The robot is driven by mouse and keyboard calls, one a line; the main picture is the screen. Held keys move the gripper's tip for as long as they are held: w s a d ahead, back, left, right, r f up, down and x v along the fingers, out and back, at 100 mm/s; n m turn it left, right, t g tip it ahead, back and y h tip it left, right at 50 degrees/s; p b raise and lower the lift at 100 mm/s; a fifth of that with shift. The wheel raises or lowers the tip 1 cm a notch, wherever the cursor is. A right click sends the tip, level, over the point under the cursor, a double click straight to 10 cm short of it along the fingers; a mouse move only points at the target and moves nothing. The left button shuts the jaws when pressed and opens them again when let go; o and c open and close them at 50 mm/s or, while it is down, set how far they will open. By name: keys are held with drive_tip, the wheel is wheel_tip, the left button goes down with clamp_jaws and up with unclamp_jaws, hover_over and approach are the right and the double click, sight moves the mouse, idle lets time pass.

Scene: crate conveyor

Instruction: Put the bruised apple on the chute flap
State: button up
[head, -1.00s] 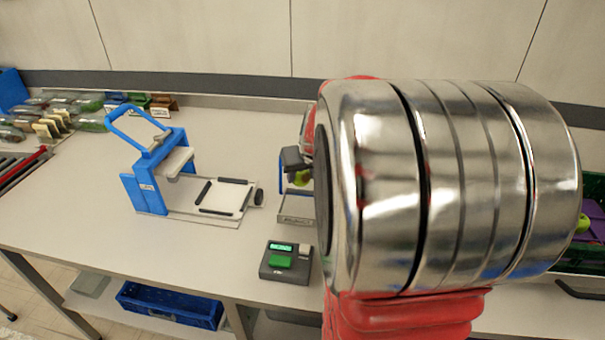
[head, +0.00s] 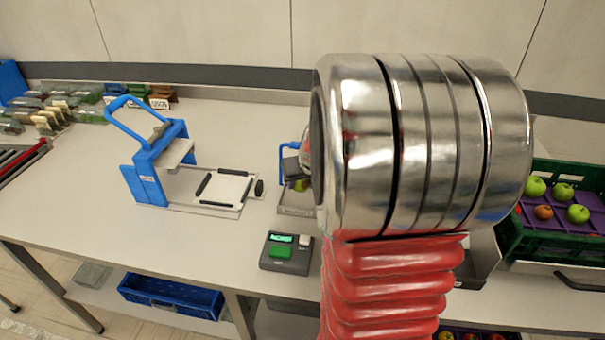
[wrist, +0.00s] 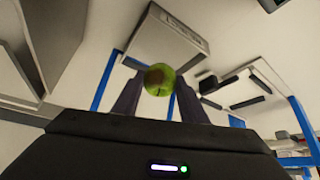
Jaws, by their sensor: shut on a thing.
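The bruised apple (wrist: 159,79), green with a brown patch, is between the fingertips of my gripper (wrist: 158,97) in the wrist view. My gripper is shut on it. In the head view, only a bit of the apple (head: 301,185) shows beside the dark gripper (head: 291,166); my silver arm link hides the rest. A grey metal tray with a blue frame, apparently the chute flap (head: 296,203), lies just below the apple. It seems to be the labelled grey piece (wrist: 180,32) in the wrist view. I cannot tell whether apple and flap touch.
A green crate (head: 510,232) with a purple insert holds several apples at right. A small device with a green button (head: 286,253) stands in front of the flap. A blue press-like machine (head: 150,165) stands left. Worktop between them is clear.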

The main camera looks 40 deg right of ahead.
drive_tip(key=shift+f, duration=1.65)
drive_tip(key=shift+s+r, duration=0.1)
drive_tip(key=o, duration=1.2)
drive_tip(key=shift+c, duration=0.2)
drive_tip(key=shift+r, duration=3.5)
